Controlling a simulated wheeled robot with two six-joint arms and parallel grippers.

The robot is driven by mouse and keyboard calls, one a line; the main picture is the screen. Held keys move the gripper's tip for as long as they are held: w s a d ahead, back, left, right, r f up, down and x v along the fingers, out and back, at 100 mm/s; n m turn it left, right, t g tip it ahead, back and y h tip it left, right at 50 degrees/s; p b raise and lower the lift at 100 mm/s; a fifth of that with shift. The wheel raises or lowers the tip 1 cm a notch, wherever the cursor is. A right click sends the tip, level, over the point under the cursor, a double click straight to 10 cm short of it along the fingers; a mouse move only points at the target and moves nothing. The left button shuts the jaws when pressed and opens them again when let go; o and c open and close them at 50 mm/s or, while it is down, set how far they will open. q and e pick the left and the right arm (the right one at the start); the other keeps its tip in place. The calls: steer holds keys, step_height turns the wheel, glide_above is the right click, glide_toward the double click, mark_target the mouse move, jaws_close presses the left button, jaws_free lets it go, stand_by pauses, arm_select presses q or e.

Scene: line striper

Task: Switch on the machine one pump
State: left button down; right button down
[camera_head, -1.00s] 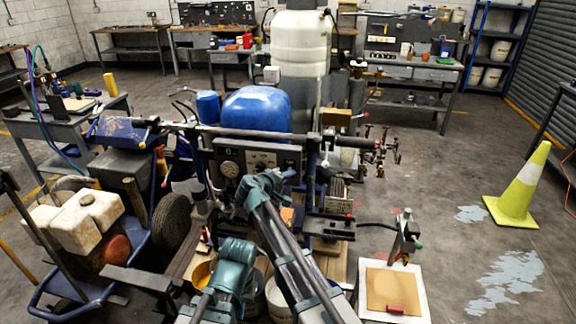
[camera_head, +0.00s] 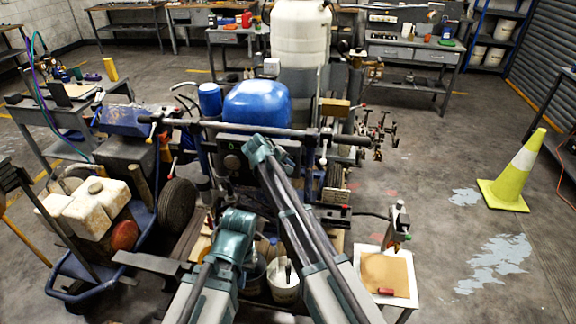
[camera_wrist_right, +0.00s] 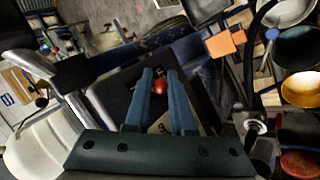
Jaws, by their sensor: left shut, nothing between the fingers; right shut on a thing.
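The machine is a line striper with a dark control panel (camera_head: 232,163) below its blue tank (camera_head: 256,103). My right arm reaches up to the panel and hides much of it; its gripper's tips do not show there. In the right wrist view my right gripper (camera_wrist_right: 160,84) is shut on a small red knob (camera_wrist_right: 159,87) in front of a dark surface. My left gripper (camera_head: 238,226) is low at the machine's front, above the buckets, shut and empty; its fingertips are hard to make out. The pump switch cannot be told for sure.
A handlebar (camera_head: 250,129) crosses above the panel. A yellow cone (camera_head: 512,176) stands at the right, with open floor around it.

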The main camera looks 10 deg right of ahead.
steer(key=c, duration=0.8)
jaws_free()
steer(key=shift+o, duration=0.2)
